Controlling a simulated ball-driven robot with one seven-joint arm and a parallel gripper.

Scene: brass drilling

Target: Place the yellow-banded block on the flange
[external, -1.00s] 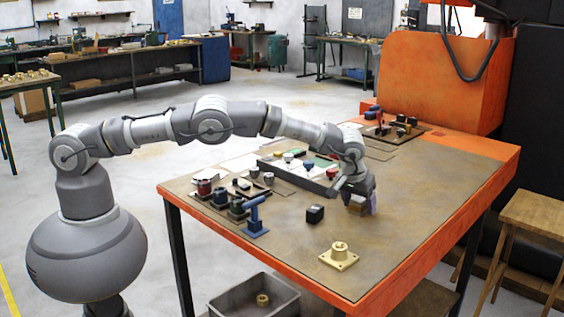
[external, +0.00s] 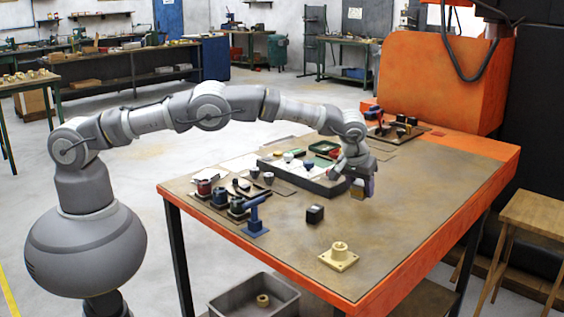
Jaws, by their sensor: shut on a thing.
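The brass flange (external: 338,258), a square plate with a raised round hub, lies near the front edge of the table. My gripper (external: 360,190) points down over the right-middle of the table, behind the flange and a little to its right. It is shut on a small block (external: 356,192), mostly hidden by the fingers; a tan-yellow patch of it shows. I cannot clearly make out its band. The held block seems a little above the tabletop.
A small black block (external: 315,214) stands between gripper and flange. A blue clamp-like tool (external: 254,219) is at left. A grey tray (external: 324,187) with small parts lies behind. A grey bin (external: 254,304) sits below the table. The table's right front is clear.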

